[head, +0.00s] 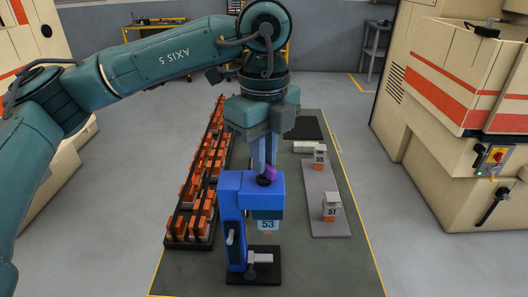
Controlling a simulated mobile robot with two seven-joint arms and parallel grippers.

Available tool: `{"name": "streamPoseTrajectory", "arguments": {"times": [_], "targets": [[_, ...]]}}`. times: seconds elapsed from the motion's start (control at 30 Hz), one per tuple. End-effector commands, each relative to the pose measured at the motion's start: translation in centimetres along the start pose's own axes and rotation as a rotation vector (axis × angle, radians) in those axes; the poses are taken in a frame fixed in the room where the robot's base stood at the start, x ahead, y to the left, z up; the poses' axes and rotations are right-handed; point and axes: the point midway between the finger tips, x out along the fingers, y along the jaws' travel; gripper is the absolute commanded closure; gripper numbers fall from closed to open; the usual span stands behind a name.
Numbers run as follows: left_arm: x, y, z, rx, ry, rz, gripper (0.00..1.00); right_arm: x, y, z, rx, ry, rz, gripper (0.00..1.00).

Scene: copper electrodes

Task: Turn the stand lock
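A blue stand (233,201) stands upright on a dark base plate in the middle of the floor mat. A block marked 53 (267,225) is under the stand's head. My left gripper (264,172) points straight down from above, its blue fingers at the purple piece and knob. The fingers partly hide that piece, and I cannot tell whether they grip it. My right gripper is not in view.
A long rack of orange electrodes (202,185) lies left of the stand. A grey plate (318,182) with holders marked 55 (319,160) and 51 (331,211) lies to the right. Large cream machines (415,125) flank both sides. The mat's front right is clear.

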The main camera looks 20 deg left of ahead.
Motion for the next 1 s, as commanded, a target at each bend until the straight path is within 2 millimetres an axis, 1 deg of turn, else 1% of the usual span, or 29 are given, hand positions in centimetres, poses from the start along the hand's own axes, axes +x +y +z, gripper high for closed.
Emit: {"name": "streamPoseTrajectory", "arguments": {"times": [0.03,0.23,0.47,0.57,1.0], "targets": [[0.0,0.0,0.0,0.000,0.000,0.000,0.83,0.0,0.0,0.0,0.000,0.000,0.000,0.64],[0.0,0.0,0.0,0.000,0.000,0.000,0.67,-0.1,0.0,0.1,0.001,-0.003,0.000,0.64],[0.0,0.0,0.0,0.000,0.000,0.000,0.67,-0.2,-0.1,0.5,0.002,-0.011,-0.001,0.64],[-0.4,0.0,0.0,0.000,0.000,-0.001,0.67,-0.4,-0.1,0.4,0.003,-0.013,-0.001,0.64],[-4.6,0.0,0.0,0.001,0.000,-0.001,0.67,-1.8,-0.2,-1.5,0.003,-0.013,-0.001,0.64]]}}
